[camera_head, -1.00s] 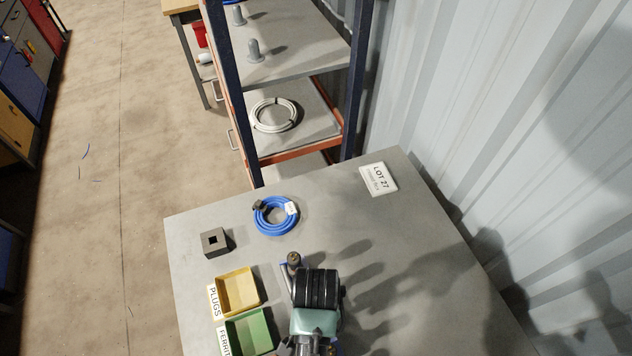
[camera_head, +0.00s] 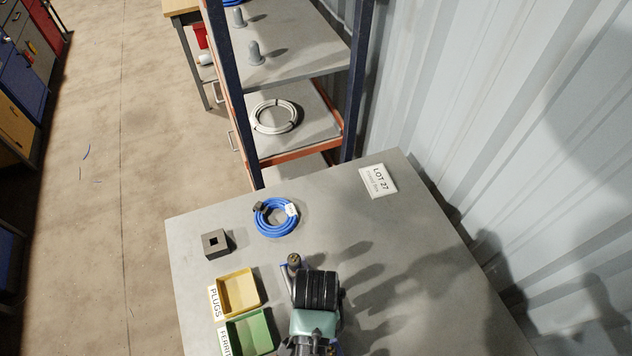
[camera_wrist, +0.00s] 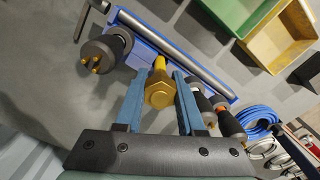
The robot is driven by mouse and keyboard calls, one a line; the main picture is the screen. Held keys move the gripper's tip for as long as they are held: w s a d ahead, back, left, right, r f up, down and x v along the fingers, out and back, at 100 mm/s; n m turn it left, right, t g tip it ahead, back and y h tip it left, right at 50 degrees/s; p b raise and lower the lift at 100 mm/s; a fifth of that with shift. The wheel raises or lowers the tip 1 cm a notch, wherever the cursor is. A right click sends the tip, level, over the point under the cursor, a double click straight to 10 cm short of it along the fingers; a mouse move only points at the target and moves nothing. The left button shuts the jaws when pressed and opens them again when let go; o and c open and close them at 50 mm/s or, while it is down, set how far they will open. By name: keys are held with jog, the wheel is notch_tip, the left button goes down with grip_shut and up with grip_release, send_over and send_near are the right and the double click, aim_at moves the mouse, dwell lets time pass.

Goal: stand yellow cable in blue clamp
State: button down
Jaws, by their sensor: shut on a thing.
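In the wrist view, my gripper (camera_wrist: 166,74) has its two blue fingers around a yellow cable piece (camera_wrist: 159,90), a yellow stem with a brass hexagonal end facing the camera. The gripper is shut on it. Just beyond the fingertips lies the blue clamp (camera_wrist: 143,42), a long blue rail with a bright metal bar. The yellow piece overlaps the clamp in this view; whether they touch I cannot tell. In the head view, my wrist covers the gripper and the yellow piece. A bit of the clamp's bar (camera_head: 285,279) shows beside it.
Dark plugs stand along the clamp: one with brass pins (camera_wrist: 101,56), others right of the fingers (camera_wrist: 229,124). A yellow tray (camera_head: 239,292), a green tray (camera_head: 250,332), a dark square block (camera_head: 215,244) and a blue cable coil (camera_head: 276,218) are nearby.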

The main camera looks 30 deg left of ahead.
jog(key=shift+f, duration=0.6)
dwell(0.3)
jog(key=shift+c, duration=2.2)
grip_release()
notch_tip(320, 180, up, 7)
jog(key=p, duration=0.7)
jog(key=shift+p, duration=0.3)
